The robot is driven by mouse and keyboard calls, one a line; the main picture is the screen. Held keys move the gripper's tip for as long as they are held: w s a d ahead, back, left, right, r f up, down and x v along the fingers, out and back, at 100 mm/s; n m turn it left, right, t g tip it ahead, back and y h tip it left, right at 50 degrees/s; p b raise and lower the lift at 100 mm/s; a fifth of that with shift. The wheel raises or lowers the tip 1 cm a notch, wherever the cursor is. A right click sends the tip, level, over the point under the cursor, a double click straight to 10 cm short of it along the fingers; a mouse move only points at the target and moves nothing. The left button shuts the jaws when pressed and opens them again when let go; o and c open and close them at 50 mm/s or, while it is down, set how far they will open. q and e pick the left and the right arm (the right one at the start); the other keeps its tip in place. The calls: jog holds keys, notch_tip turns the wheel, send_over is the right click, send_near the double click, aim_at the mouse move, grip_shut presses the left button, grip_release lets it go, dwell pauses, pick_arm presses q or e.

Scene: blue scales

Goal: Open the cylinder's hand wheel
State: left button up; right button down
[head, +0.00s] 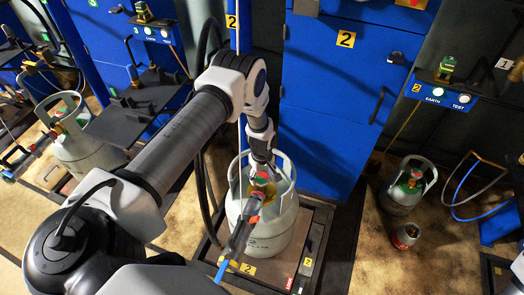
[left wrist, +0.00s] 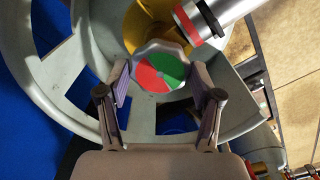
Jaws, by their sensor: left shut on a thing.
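The grey gas cylinder (head: 272,228) stands upright on a scale platform in the middle of the head view, with a collar guard around its top. Its hand wheel, a disc with red and green sectors, shows inside the collar in the left wrist view (left wrist: 158,68). My left gripper (head: 262,168) reaches down into the collar. In the left wrist view its two fingers (left wrist: 160,80) lie on either side of the hand wheel, shut on it. In the head view the gripper partly hides the wheel. My right gripper is not in view.
A grey filling connector with a red ring (left wrist: 192,20) sits beside the wheel; a blue hose (head: 221,270) runs from its lower end. The collar (left wrist: 50,100) closely surrounds the gripper. A blue cabinet (head: 325,110) stands behind. Other cylinders stand left (head: 85,155) and right (head: 402,195).

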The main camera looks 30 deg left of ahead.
aim_at(262, 177)
pick_arm(q)
jog(key=shift+n, duration=0.3)
jog(key=o, duration=1.1)
jog(key=shift+o, duration=0.2)
notch_tip(262, 177, up, 12)
